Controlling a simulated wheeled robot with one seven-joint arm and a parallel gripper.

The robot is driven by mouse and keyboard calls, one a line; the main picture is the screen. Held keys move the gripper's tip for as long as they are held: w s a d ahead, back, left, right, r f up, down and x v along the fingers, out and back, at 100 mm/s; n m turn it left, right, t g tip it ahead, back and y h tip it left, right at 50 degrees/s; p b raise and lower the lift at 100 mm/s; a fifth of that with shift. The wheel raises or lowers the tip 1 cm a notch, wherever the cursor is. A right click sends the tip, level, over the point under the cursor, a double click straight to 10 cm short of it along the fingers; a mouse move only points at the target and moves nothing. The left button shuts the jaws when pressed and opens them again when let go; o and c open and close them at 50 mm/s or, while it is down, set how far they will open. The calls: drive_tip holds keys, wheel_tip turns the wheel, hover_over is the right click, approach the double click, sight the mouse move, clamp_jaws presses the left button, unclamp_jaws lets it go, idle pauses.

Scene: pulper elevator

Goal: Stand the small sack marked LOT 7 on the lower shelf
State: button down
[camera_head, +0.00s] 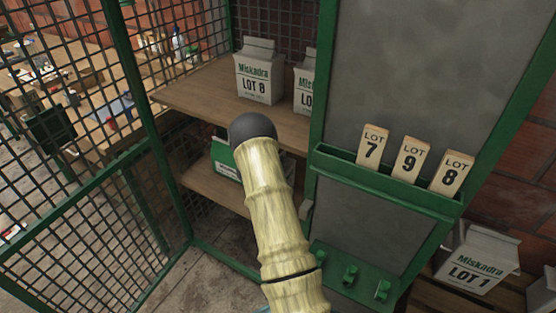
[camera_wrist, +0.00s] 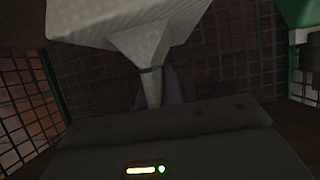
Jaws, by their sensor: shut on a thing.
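In the wrist view a pale, finely textured sack (camera_wrist: 125,20) fills the top, its neck narrowing to a tied part that runs down to my gripper (camera_wrist: 152,103). My gripper is shut on this neck. No marking shows on the visible side of the sack, so I cannot read its lot. In the head view my arm hides the gripper and the held sack. The lower shelf (camera_head: 196,178) is a wooden board inside the green cage, partly covered by my arm.
A LOT 8 sack (camera_head: 259,72) and a partly hidden sack (camera_head: 304,88) stand on the upper shelf (camera_head: 195,92). A green and white item (camera_head: 224,158) is on the lower shelf. Tags 7, 9, 8 sit on a green rack (camera_head: 385,182).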

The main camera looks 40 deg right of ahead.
drive_tip(key=c, duration=1.6)
unclamp_jaws()
drive_tip(key=shift+f, duration=0.1)
drive_tip(key=shift+o, duration=0.2)
drive_tip(key=shift+r, duration=0.2)
drive_tip(key=v, duration=1.2)
drive_tip(key=shift+p, duration=0.45)
drive_tip(key=shift+f, duration=0.1)
drive_tip(key=shift+a, duration=0.1)
